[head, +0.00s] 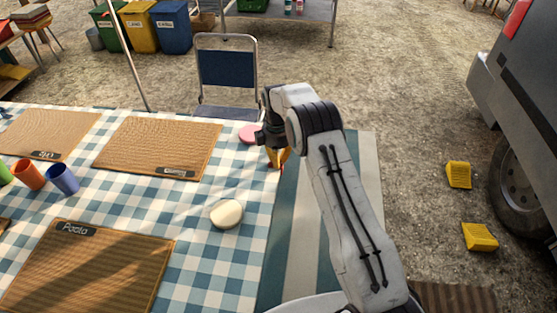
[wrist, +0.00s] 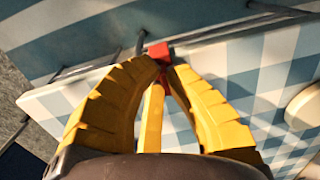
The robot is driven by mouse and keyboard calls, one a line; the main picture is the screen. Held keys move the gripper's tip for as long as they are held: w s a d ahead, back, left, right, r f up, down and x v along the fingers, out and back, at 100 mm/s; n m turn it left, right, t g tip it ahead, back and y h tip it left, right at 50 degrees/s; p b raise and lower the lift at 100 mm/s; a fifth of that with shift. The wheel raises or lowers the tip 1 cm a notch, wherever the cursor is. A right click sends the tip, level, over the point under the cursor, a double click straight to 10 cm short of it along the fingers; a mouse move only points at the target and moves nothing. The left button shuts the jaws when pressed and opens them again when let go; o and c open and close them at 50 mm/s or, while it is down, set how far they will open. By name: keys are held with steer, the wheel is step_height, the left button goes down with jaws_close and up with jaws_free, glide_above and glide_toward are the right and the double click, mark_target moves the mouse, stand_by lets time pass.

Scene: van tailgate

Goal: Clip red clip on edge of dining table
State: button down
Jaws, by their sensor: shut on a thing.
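The dining table (head: 195,240) has a blue-and-white checked cloth and fills the left of the head view. Its edge also shows in the wrist view, with the checked top (wrist: 245,88) below it. My gripper (head: 279,162) is over the table's right edge, pointing down. In the wrist view its yellow fingers (wrist: 163,66) close together at the tips. They are shut on the red clip (wrist: 158,50), which shows at the table edge. Only a speck of red shows in the head view. I cannot tell whether the clip's jaws straddle the edge.
A cream round item (head: 227,213) and a pink round item (head: 248,133) lie on the table near my gripper. Woven placemats (head: 158,145) and coloured cups (head: 62,178) stand farther left. A folding chair (head: 227,72) is behind the table. Yellow wheel chocks (head: 458,174) and a van are right.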

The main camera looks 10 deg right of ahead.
steer(key=c, duration=1.3)
jaws_free()
steer(key=shift+c, duration=0.2)
steer(key=shift+r, duration=0.1)
